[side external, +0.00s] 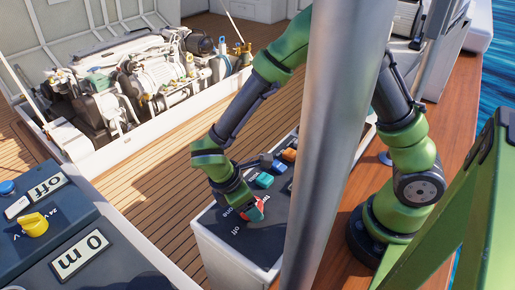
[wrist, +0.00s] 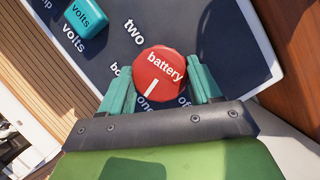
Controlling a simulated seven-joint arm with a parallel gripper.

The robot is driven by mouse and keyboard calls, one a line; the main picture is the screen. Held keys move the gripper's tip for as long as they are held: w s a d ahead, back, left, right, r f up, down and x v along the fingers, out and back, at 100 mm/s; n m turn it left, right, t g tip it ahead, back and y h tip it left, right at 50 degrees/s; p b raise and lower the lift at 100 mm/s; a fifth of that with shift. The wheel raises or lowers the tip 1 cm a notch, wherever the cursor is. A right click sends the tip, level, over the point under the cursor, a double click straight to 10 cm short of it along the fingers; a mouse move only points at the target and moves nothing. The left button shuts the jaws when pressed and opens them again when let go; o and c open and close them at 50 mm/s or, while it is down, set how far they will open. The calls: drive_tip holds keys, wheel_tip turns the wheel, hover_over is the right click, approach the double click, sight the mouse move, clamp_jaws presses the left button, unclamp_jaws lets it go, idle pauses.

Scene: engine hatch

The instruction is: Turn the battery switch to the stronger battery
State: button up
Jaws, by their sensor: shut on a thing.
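The battery switch (wrist: 162,72) is a round red knob marked "battery" with a white pointer line. In the wrist view the line points down and slightly left, toward the label "one". "two" is printed above it; a label starting "bo" at left and one starting "of" at right are partly hidden by my fingers. My gripper (wrist: 161,92) has a teal finger on each side of the knob, shut on it. In the side view my gripper (side external: 246,203) reaches down onto the red knob (side external: 257,211) on the dark panel top. No battery reading shows.
A teal "volts" button (wrist: 86,17) sits near the knob; in the side view teal (side external: 265,180) and orange (side external: 289,155) controls line the panel. A console at left has a yellow knob (side external: 35,225) and displays reading "Off" (side external: 47,187) and "0 m" (side external: 80,254). A metal post (side external: 335,130) blocks part of the view.

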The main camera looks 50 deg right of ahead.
drive_tip(key=shift+n+t, duration=0.4)
drive_tip(key=shift+n, duration=0.5)
drive_tip(key=o, duration=1.1)
drive_tip(key=shift+c, duration=0.2)
drive_tip(key=shift+a+r, duration=0.1)
drive_tip(key=v, duration=1.6)
drive_tip(key=shift+a+r, duration=0.3)
